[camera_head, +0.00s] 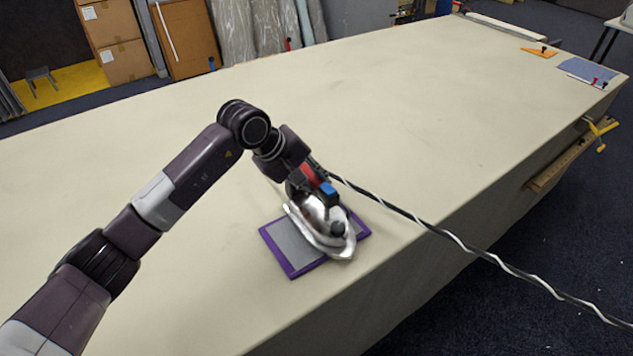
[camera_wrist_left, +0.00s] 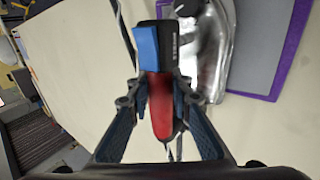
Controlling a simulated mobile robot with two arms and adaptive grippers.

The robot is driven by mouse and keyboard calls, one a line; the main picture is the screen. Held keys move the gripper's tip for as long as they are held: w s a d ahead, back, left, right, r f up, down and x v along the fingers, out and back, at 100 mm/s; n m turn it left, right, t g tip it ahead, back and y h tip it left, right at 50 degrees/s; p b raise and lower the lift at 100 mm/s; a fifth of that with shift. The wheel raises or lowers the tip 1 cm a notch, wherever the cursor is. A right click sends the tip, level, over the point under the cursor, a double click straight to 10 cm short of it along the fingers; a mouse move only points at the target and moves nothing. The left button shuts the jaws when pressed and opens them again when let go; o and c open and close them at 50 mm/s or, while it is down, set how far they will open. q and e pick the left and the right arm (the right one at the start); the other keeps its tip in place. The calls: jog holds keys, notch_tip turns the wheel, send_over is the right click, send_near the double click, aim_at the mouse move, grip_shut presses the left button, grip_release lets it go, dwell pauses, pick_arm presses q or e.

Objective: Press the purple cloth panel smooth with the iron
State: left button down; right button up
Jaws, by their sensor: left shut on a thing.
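The purple cloth panel (camera_head: 278,256) lies flat near the table's front edge, with a purple border and a grey middle. It also shows in the left wrist view (camera_wrist_left: 262,40). The silver iron (camera_head: 322,222) sits over the panel's right part and hides some of it; whether its sole touches the cloth I cannot tell. My left gripper (camera_head: 312,180) is shut on the iron's handle, which is red, black and blue in the left wrist view (camera_wrist_left: 160,105). The fingers stand on both sides of the handle. My right gripper is not in view.
A black-and-white cord (camera_head: 450,238) runs from the iron to the right past the table edge. The long cloth table (camera_head: 330,100) is mostly clear. An orange set square (camera_head: 538,52) and blue cloth (camera_head: 590,70) lie at the far right. A yellow clamp (camera_head: 600,133) grips the side edge.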

pick_arm(q)
jog(key=shift+s+f, duration=0.15)
jog(key=shift+f, duration=0.05)
jog(key=shift+r, duration=0.4)
jog(key=r, duration=0.2)
jog(key=r+p, duration=0.1)
jog(key=shift+w+r, duration=0.15)
jog(key=shift+w, duration=0.1)
jog(key=shift+r+p, duration=0.4)
jog(key=shift+r, duration=1.35)
notch_tip(320, 180, up, 6)
jog(key=p, duration=0.1)
